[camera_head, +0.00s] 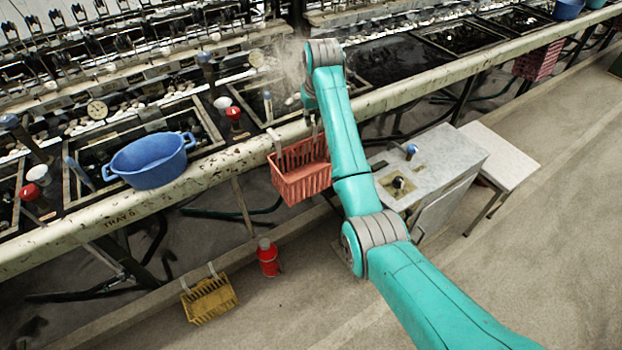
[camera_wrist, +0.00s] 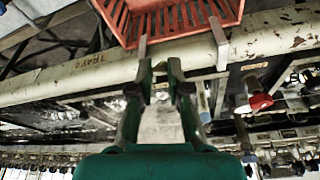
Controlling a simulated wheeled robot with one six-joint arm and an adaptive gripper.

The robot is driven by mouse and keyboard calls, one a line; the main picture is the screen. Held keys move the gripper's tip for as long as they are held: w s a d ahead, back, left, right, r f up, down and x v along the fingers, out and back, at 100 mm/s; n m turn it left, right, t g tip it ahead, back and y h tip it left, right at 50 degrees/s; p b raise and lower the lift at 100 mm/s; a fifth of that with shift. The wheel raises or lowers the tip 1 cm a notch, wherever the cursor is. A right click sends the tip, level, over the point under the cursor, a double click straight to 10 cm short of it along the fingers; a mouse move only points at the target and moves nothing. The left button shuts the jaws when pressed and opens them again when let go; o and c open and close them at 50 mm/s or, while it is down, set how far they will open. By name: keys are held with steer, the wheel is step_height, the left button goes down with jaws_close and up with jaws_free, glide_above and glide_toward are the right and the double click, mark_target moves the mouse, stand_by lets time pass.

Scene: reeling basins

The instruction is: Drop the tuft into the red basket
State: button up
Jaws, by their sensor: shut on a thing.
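The red basket (camera_head: 303,183) hangs on the front rail of the basins, left of my arm in the head view. In the wrist view its slatted red side (camera_wrist: 130,30) fills the top, with two pale hooks over the rail. My gripper (camera_wrist: 160,72) shows in the wrist view with its fingers close together, just below the basket in that picture. It is shut on the tuft, which is small and hard to tell from the pale background between the fingers. In the head view the fingers are mostly hidden behind my arm, near the basket's top.
A blue tub (camera_head: 150,162) stands on the basin edge at left. The long rail (camera_head: 225,165) runs across. A yellow basket (camera_head: 210,300) and a red bottle (camera_head: 268,258) are lower down. A grey cabinet (camera_head: 435,160) stands right of my arm. A darker red basket (camera_head: 537,63) hangs farther right.

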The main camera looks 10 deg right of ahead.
steer(key=shift+f, duration=2.95)
steer(key=o, duration=0.7)
steer(key=shift+r, duration=0.1)
steer(key=v, duration=1.1)
steer(key=shift+s+r, duration=0.15)
steer(key=shift+r, duration=0.25)
steer(key=shift+s, duration=0.1)
